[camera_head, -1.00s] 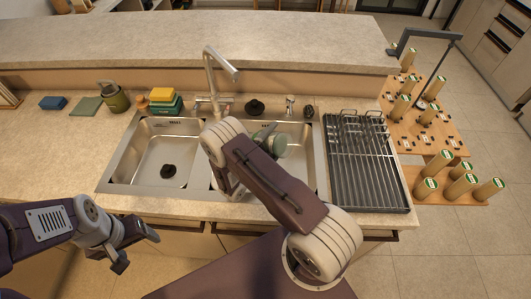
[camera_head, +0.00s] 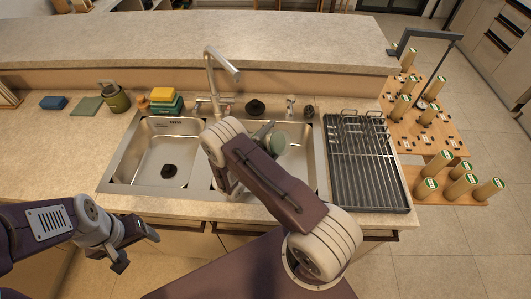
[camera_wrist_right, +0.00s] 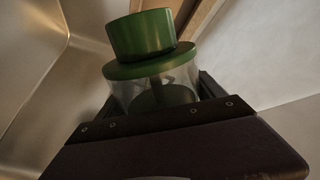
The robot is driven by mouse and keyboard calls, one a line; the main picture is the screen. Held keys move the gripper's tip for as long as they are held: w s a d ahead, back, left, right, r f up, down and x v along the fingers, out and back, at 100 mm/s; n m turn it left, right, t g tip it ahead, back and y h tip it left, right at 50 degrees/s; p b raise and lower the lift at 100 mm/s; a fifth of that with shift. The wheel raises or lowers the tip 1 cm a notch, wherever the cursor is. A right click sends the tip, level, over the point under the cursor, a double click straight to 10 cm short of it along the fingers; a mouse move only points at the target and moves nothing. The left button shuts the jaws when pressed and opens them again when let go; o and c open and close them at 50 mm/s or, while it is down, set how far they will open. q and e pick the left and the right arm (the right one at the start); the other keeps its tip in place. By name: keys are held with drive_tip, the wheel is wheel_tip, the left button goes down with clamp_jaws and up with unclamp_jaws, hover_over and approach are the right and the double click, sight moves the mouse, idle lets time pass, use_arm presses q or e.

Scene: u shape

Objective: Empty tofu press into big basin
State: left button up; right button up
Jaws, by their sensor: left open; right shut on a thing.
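The tofu press (camera_wrist_right: 155,70) has a green lid with a raised green top and a clear body. In the right wrist view it is between the fingers of my right gripper (camera_wrist_right: 155,105), which is shut on it. My right forearm hides much of this basin and most of the right gripper. The left basin (camera_head: 150,150) has a dark drain. My left gripper (camera_head: 139,252) is open and empty, in front of the counter.
A faucet (camera_head: 211,80) stands behind the basins. A metal drying rack (camera_head: 365,185) is right of the sink. Yellow and green sponges (camera_head: 165,102), a green kettle-like pot (camera_head: 116,97) and a blue block (camera_head: 53,102) are at the back left. The counter left of the sink is mostly clear.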

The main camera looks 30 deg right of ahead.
drive_tip(key=shift+s+d+r, duration=0.1)
drive_tip(key=shift+d, duration=0.1)
drive_tip(key=shift+w+a+n, duration=0.25)
drive_tip(key=shift+n, duration=0.15)
drive_tip(key=shift+d, duration=0.15)
drive_tip(key=shift+w+a+n, duration=0.2)
drive_tip(key=shift+n, duration=0.2)
drive_tip(key=shift+s+d, duration=0.1)
drive_tip(key=shift+d, duration=0.05)
drive_tip(key=shift+a, duration=0.2)
drive_tip(key=shift+d, duration=0.2)
drive_tip(key=shift+a, duration=0.2)
